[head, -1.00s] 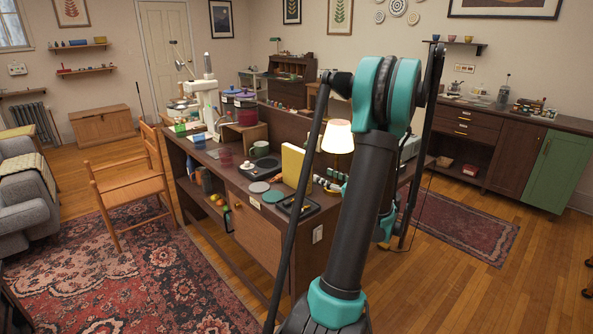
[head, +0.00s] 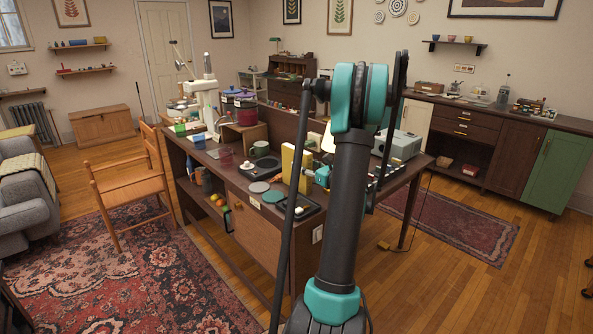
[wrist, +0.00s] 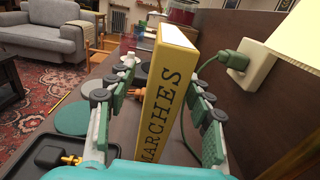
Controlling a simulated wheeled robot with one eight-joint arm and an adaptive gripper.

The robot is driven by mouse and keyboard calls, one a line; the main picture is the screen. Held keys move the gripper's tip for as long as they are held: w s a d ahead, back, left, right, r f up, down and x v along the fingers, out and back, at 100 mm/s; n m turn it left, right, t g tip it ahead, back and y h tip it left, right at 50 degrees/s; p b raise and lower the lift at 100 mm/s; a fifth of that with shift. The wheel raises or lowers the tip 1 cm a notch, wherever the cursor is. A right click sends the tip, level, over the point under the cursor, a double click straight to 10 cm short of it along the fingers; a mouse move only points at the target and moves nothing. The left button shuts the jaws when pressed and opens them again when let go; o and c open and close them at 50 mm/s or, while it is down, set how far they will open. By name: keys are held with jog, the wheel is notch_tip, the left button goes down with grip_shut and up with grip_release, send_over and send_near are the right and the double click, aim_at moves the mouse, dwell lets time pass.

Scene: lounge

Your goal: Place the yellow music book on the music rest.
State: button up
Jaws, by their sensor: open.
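The yellow music book (wrist: 172,88), its spine lettered "MARCHES", stands upright on the dark wooden desk (head: 232,180). In the wrist view it is between the two open fingers of my gripper (wrist: 160,100), with a gap visible on each side. In the head view the book (head: 295,168) shows as a yellow slab left of my arm, with the gripper's teal part (head: 322,176) close at its right side. I cannot make out a music rest in either view.
A lamp shade (wrist: 295,35) and a wall plug (wrist: 238,62) are close to the right of the book. A grey projector-like box (head: 398,145) stands at the desk's right end.

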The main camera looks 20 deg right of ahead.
aim_at(297, 159)
jog(key=x, duration=0.4)
jog(key=shift+w+d+r, duration=0.1)
jog(key=shift+w+r, duration=0.1)
jog(key=shift+w, duration=0.2)
jog(key=shift+c, duration=0.3)
grip_shut()
